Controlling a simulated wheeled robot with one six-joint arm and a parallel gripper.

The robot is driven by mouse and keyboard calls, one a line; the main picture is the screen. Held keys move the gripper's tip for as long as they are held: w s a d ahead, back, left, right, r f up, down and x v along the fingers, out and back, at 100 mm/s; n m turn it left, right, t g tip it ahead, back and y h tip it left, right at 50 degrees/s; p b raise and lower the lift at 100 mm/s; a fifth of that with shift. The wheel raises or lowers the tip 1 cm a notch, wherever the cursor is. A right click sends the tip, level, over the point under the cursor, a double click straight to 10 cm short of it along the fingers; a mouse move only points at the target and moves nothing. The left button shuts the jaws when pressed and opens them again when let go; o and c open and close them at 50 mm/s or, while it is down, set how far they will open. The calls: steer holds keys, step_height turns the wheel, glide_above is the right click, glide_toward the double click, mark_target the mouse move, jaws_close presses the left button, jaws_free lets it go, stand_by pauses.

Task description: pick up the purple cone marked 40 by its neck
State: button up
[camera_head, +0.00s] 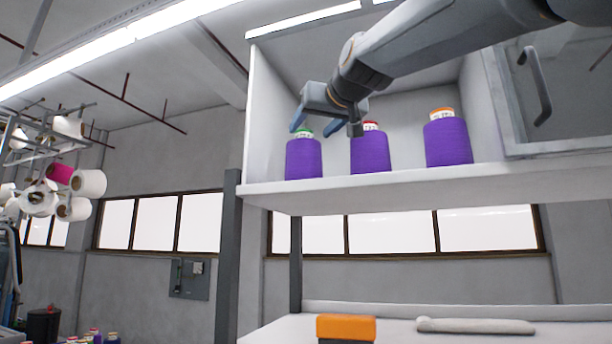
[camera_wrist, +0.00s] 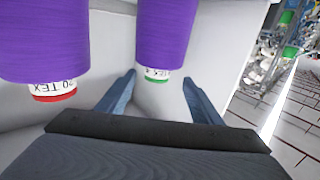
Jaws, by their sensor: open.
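Three purple cones stand upright in a row on the white shelf. The left cone (camera_head: 304,159) has a green top, the middle cone (camera_head: 370,153) a red top, and the right cone (camera_head: 447,143) an orange top. In the wrist view, the red-ringed cone (camera_wrist: 42,40) reads "20 TEX". The green-ringed cone (camera_wrist: 165,35) has a label whose number I cannot read clearly. No 40 is legible. My gripper (camera_head: 325,128) is open by the left cone's top. In the wrist view its fingers (camera_wrist: 159,82) lie either side of the green-ringed neck; contact is not visible.
The shelf (camera_head: 400,186) has side walls and a back panel close around the cones. A cabinet door with a handle (camera_head: 535,87) is at right. Below, a worktop holds an orange block (camera_head: 346,327) and a pale roll (camera_head: 475,326). A yarn rack (camera_head: 60,170) stands far left.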

mark_target(307, 133)
steer(key=shift+w+a+r+p, duration=0.15)
steer(key=shift+w+r+p, duration=0.1)
steer(key=shift+w, duration=0.35)
steer(key=shift+w+a+r+p, duration=0.15)
steer(key=shift+w+r, duration=0.05)
steer(key=shift+w, duration=0.35)
steer(key=shift+w+a+p, duration=0.1)
steer(key=shift+w+p, duration=0.25)
steer(key=shift+w, duration=0.3)
steer(key=shift+p+x, duration=1.35)
steer(key=shift+x, duration=1.05)
jaws_close()
